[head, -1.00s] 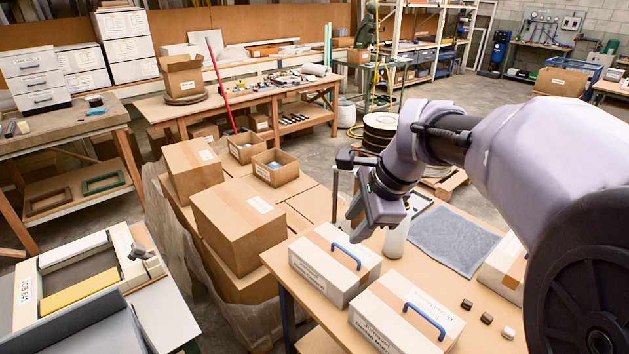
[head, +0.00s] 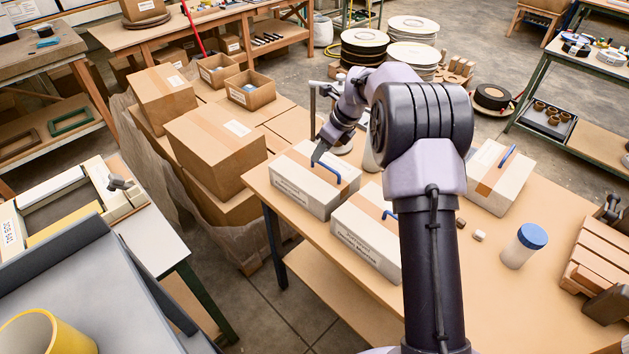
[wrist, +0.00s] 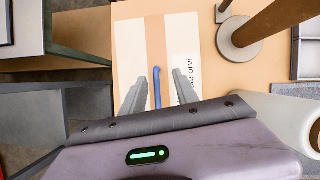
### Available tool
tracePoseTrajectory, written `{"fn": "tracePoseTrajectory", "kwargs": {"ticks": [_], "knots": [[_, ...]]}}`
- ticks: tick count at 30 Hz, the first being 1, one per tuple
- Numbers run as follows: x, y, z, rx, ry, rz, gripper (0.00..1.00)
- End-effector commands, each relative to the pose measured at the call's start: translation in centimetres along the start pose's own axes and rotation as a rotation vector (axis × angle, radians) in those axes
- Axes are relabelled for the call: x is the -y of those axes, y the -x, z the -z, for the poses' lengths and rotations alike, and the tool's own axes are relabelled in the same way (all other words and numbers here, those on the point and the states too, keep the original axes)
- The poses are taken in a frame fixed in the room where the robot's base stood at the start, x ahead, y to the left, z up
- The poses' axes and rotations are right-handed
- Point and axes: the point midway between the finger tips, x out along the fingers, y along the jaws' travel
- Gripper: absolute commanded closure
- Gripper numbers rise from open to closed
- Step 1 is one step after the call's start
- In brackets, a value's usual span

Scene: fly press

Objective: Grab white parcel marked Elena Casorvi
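A white parcel with a brown tape band (head: 300,187) stands at the left back of the wooden table, with a blue handle (head: 329,172) on top. In the wrist view its label (wrist: 184,60) reads "…asorvi"; the rest is covered by a finger. My gripper (head: 319,158) is over this parcel, close to the handle. In the wrist view my gripper (wrist: 158,90) is open, its fingers apart on either side of the blue handle (wrist: 157,86), with gaps on both sides. Whether the fingertips reach down to the handle's height is unclear.
A second white parcel (head: 350,240) stands close in front, partly behind my arm. A third (head: 497,178) stands to the right. A round stand base (wrist: 240,38) with a brown post is beside the parcel. A white bottle with blue lid (head: 524,246) stands right.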

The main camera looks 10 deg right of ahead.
Motion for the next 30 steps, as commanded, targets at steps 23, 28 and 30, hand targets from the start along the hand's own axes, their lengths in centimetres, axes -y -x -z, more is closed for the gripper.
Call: {"fn": "tracePoseTrajectory", "kwargs": {"ticks": [23, 28, 30], "knots": [[-0.6, -4.9, -0.3, -0.001, 0.002, 0.000, 1.00], [-0.6, -4.9, -0.3, 0.000, 0.002, 0.000, 1.00], [-0.6, -4.9, -0.3, 0.000, 0.002, 0.000, 1.00]]}}
